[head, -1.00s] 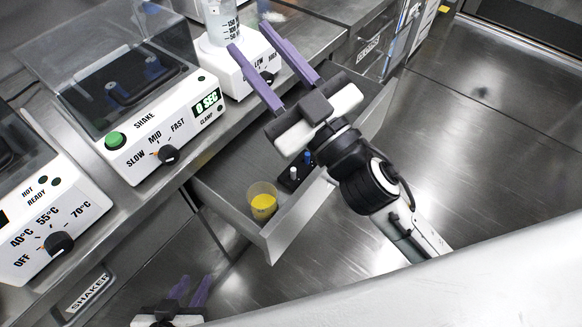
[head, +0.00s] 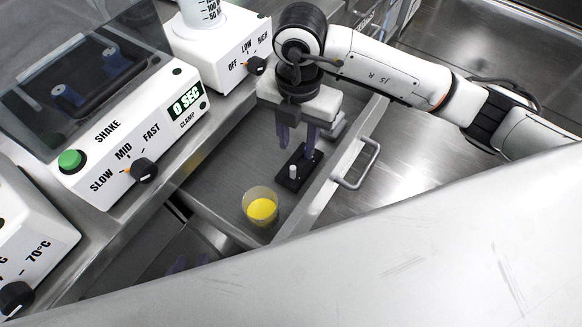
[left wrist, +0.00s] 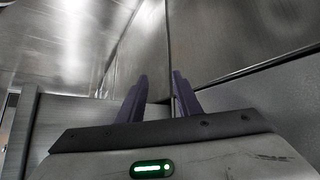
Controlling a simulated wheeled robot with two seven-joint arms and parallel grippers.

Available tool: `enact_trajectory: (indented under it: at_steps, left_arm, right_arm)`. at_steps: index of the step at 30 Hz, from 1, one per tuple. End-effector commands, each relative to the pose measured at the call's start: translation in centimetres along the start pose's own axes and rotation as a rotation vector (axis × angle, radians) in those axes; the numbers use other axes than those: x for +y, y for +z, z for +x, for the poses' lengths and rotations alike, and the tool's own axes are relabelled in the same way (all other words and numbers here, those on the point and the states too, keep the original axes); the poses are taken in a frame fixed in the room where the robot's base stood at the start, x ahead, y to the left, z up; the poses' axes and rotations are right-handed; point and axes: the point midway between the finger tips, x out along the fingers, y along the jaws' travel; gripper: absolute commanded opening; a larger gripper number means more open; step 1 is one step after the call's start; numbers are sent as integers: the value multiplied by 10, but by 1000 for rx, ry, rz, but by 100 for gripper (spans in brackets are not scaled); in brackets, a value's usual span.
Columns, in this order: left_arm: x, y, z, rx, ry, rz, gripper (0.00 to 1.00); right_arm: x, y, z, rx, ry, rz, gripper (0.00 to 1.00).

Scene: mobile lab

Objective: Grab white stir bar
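The white stir bar (head: 293,171) stands upright in a small black holder (head: 289,183) inside the open drawer. My right gripper (head: 297,150) points down into the drawer just behind the white stir bar. Its two purple fingers are apart, and one is close to the far part of the holder. I cannot tell if they touch anything; the blue piece on the holder is hidden. My left gripper (head: 188,263) shows only faintly at the lower left, low beside the counter. In the left wrist view its fingers (left wrist: 160,78) are apart with nothing between them.
A clear beaker with yellow contents (head: 262,208) stands in the drawer near its front corner. The drawer's front wall and handle (head: 357,163) border it on the right. A shaker (head: 130,150) and a stirrer (head: 215,55) with a beaker stand on the counter.

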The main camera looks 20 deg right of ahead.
Motion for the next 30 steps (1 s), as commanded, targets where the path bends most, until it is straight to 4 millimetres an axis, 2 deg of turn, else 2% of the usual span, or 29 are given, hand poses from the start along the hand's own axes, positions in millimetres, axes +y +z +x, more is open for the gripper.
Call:
enact_trajectory:
  at_steps: [6, 13, 19, 23, 30]
  left_arm:
    - [0, 4, 4, -2, 2, -1, 31]
    - [0, 7, 6, -2, 2, 0, 31]
    - [-1, 9, 9, -1, 3, 0, 31]
    - [-1, 9, 9, 0, 3, 0, 31]
    - [-2, 8, 9, 2, 3, 1, 31]
  right_arm:
    - [0, -1, 33, 2, -4, 2, 34]
    - [3, -1, 58, 4, -2, -1, 34]
    - [8, -2, 88, 5, -2, -2, 34]
    - [8, -1, 97, 3, 1, -2, 34]
    - [9, -1, 98, 3, 2, -3, 34]
